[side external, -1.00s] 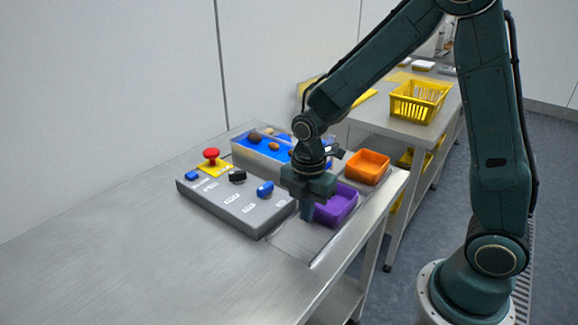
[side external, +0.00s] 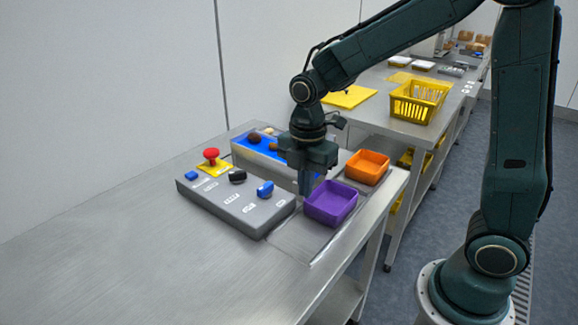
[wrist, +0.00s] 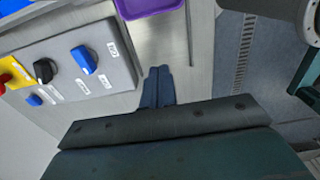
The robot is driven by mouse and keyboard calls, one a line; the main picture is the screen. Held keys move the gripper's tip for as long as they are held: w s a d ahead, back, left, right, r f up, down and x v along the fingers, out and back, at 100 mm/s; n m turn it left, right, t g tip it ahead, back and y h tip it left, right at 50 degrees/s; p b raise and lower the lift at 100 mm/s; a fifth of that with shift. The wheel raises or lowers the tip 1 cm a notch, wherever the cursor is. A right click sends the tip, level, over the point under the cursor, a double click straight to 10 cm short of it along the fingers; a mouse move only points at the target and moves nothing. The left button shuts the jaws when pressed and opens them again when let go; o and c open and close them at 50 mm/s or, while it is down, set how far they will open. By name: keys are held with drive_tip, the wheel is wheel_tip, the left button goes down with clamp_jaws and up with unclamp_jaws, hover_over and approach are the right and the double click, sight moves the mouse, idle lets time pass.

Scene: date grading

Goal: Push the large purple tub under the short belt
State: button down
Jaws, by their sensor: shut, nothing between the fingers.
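The purple tub (side external: 331,204) sits upright on the steel table, in front of the orange tub and to the right of the grey control panel. Part of it shows at the top edge of the wrist view (wrist: 150,7). The short belt (side external: 262,148) has a blue top with several dates on it, and my gripper hides its right part. My gripper (side external: 305,192) is shut and empty, with its fingertips near the left rim of the purple tub. I cannot tell whether they touch. In the wrist view the closed fingers (wrist: 158,72) are apart from the tub in the picture.
The grey control panel (side external: 240,204) with a red button (side external: 211,154) and several knobs stands left of my gripper. The orange tub (side external: 367,167) stands behind the purple one. A yellow basket (side external: 418,101) is on the rear table. The table's front left is clear.

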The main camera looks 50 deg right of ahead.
approach(318, 220)
drive_tip(key=a+f, duration=0.5)
drive_tip(key=shift+a+f, duration=0.2)
drive_tip(key=shift+f, duration=0.05)
drive_tip(key=shift+w+d+f, duration=0.1)
drive_tip(key=shift+d+f, duration=0.25)
drive_tip(key=shift+d, duration=1.65)
drive_tip(key=shift+d, duration=1.05)
drive_tip(key=shift+a, duration=0.1)
